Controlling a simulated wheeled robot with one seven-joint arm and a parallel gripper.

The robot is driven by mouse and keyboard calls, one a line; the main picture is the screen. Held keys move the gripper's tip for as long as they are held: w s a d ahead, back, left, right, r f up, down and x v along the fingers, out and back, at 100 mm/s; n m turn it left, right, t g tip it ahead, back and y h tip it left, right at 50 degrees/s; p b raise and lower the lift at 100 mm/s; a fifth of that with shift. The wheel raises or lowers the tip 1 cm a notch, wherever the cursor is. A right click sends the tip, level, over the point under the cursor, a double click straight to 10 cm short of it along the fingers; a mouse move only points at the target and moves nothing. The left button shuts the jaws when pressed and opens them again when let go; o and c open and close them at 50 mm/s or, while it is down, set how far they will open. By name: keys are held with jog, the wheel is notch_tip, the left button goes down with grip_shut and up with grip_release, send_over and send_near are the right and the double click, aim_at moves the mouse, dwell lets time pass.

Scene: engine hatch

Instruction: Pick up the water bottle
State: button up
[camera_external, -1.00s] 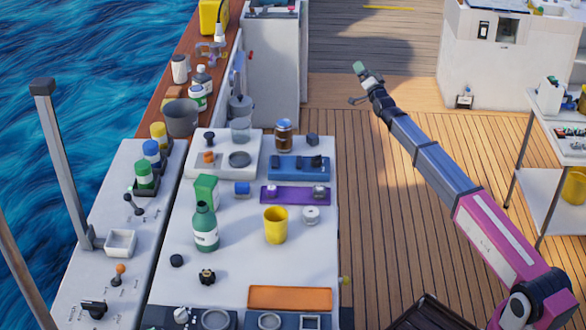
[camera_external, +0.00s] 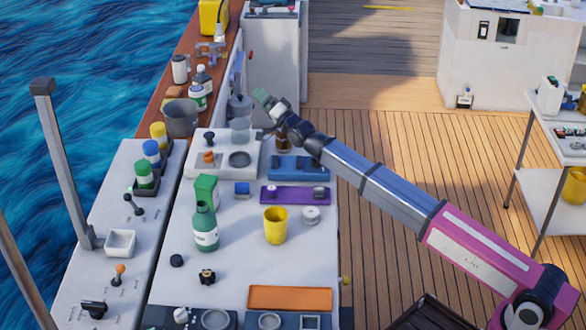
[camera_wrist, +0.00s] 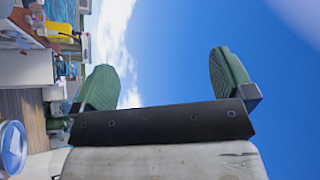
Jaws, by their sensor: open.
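A green bottle with a pale label (camera_external: 206,230) stands upright on the white counter in the external view. Smaller white bottles with green labels (camera_external: 198,95) stand on the wooden ledge farther back, so I cannot tell for certain which one is the water bottle. My gripper (camera_external: 264,112) is over the far part of the counter, beyond the green bottle and to its right, touching neither. In the wrist view its two green fingers (camera_wrist: 165,82) are wide apart with only sky between them. The green bottle does not show clearly there.
A green carton (camera_external: 206,188) stands right behind the green bottle. A yellow cup (camera_external: 275,226) stands to its right. A grey pot (camera_external: 181,118) is at the left.

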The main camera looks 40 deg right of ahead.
jog(key=s+a+m+g+y, duration=0.1)
jog(key=s+a+y, duration=0.2)
jog(key=s+a, duration=0.75)
jog(key=s+a+g+y, duration=0.2)
jog(key=s+a+y, duration=0.1)
jog(key=a, duration=1.5)
jog(key=s+a+m+g+y, duration=0.1)
jog(key=s+a+y, duration=0.35)
jog(key=a, duration=0.95)
jog(key=m+g+h, duration=0.3)
jog(key=m, duration=1.3)
send_over(216, 227)
jog(key=s, duration=0.2)
jog(key=f, duration=0.8)
jog(key=shift+w+d+f, duration=0.15)
jog(key=shift+d+f, duration=0.05)
jog(key=shift+d, duration=0.1)
jog(key=shift+d+f+m, duration=0.35)
jog(key=shift+f+m, duration=0.05)
jog(key=shift+m, duration=0.3)
jog(key=shift+f, duration=3.3)
jog(key=shift+f, duration=0.1)
jog(key=x, duration=0.5)
jog(key=shift+w, duration=0.1)
jog(key=c, duration=1.1)
